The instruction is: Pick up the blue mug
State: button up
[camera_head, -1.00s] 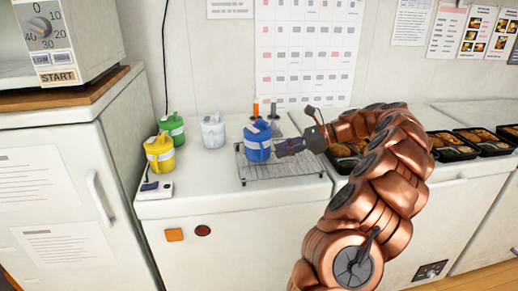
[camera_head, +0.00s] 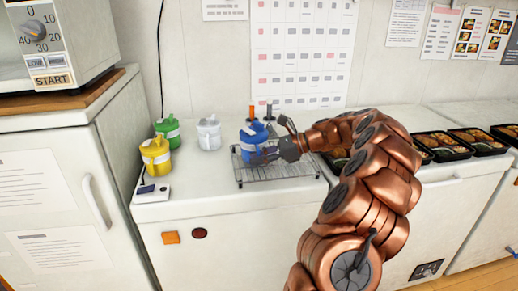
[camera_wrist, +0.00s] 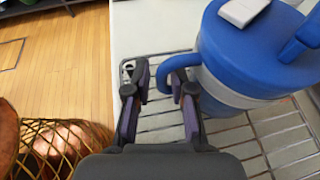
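The blue mug (camera_head: 254,135) with a pale band stands upright on a wire rack (camera_head: 287,172) on the counter. In the wrist view the mug (camera_wrist: 262,68) fills the upper right, and its blue handle sticks out to the left. My gripper (camera_head: 264,155) is low at the mug's front right in the head view and covers part of it. In the wrist view my gripper (camera_wrist: 161,82) has its fingers apart, with the handle's outer end in the gap between them. I cannot tell whether either finger touches the handle.
A white mug (camera_head: 209,134), a green mug (camera_head: 168,131) and a yellow mug (camera_head: 155,157) stand left of the rack. An orange-topped and a grey-topped item stand behind the blue mug. Several food trays (camera_head: 442,147) line the counter at right.

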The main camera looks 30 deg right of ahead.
jog(key=shift+c, duration=0.4)
grip_shut()
jog(key=shift+r, duration=0.15)
